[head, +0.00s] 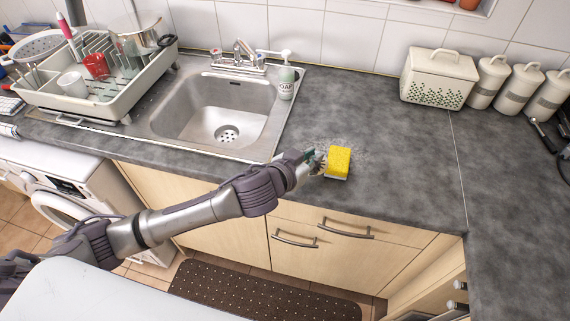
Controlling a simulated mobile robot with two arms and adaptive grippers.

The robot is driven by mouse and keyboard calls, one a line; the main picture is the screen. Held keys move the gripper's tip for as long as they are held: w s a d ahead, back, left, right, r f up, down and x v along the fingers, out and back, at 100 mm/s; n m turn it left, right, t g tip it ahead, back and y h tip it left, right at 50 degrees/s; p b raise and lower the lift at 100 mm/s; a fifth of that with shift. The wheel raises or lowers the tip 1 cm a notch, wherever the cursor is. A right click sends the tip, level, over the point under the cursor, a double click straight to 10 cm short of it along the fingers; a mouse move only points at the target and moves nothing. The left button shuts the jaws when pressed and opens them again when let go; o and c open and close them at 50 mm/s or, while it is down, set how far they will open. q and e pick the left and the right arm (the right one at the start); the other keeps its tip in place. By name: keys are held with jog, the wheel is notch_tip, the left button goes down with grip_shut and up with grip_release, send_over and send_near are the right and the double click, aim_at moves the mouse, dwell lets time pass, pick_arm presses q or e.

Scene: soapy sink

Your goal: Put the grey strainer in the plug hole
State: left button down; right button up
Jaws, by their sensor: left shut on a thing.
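My left gripper (316,161) is low over the front of the counter, right of the sink and just left of the yellow sponge. It is shut on a small grey thing that looks like the grey strainer (320,166); the fingers hide most of it. The plug hole (228,133) is in the floor of the steel sink (190,123), left of and behind the gripper. It shows as a pale disc with several dark holes. My right gripper is not in view.
The yellow sponge (339,162) lies close beside the gripper. A soap bottle (286,83) and the tap (240,57) stand at the sink's back edge. A dish rack (105,108) is at left. The counter (400,150) to the right is clear.

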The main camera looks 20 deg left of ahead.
pick_arm(q)
jog(key=a+f, duration=0.1)
jog(key=a, duration=0.1)
jog(key=w+a+f, duration=0.1)
jog(key=a+f, duration=0.1)
jog(key=w+a+f+p, duration=0.1)
jog(key=a, duration=0.2)
jog(key=shift+w+f, duration=0.1)
jog(key=shift+f, duration=0.1)
notch_tip(320, 180, down, 4)
jog(key=shift+a+r+p, duration=0.15)
jog(key=shift+r+p, duration=0.1)
jog(key=shift+p, duration=0.25)
jog(key=shift+f, duration=0.2)
jog(key=c, duration=1.2)
grip_release()
jog(key=shift+f, duration=0.1)
jog(key=shift+o, duration=0.2)
